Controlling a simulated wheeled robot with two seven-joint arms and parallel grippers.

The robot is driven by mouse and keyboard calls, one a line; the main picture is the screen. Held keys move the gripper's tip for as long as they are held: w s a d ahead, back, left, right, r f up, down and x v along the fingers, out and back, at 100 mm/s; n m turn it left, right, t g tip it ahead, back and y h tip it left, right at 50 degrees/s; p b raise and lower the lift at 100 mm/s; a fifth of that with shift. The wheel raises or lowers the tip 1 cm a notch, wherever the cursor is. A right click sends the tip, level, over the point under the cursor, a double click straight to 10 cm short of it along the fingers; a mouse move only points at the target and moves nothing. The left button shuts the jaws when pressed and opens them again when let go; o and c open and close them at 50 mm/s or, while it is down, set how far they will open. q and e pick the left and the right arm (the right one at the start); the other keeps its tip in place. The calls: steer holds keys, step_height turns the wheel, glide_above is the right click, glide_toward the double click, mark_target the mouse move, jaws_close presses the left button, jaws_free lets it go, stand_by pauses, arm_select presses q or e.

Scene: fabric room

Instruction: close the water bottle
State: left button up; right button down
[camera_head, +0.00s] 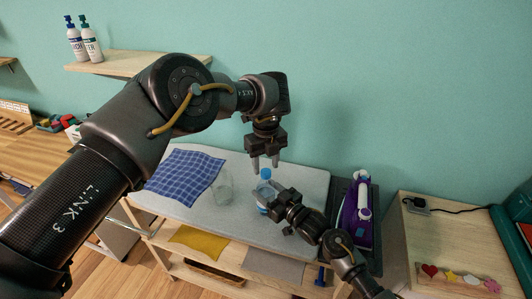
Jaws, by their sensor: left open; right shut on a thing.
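The water bottle (264,187) stands upright on the grey padded table top, clear with blue at its base. A blue cap (265,173) shows at its top; I cannot tell how tightly it sits. My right gripper (261,196) comes in from the lower right and is shut on the bottle's body, hiding part of it. My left gripper (265,165) points down right above the cap, with its two fingers apart and empty. I cannot tell whether the fingertips touch the cap.
A blue checked cloth (185,175) and a clear glass (222,187) are left of the bottle. A purple and white iron (358,212) stands at the right. A wooden shelf (130,64) with two bottles is on the wall. My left arm covers much of the left.

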arm_select(q)
steer(key=shift+f, duration=0.95)
jaws_close()
steer(key=shift+o, duration=0.7)
jaws_free()
step_height(320, 180, up, 12)
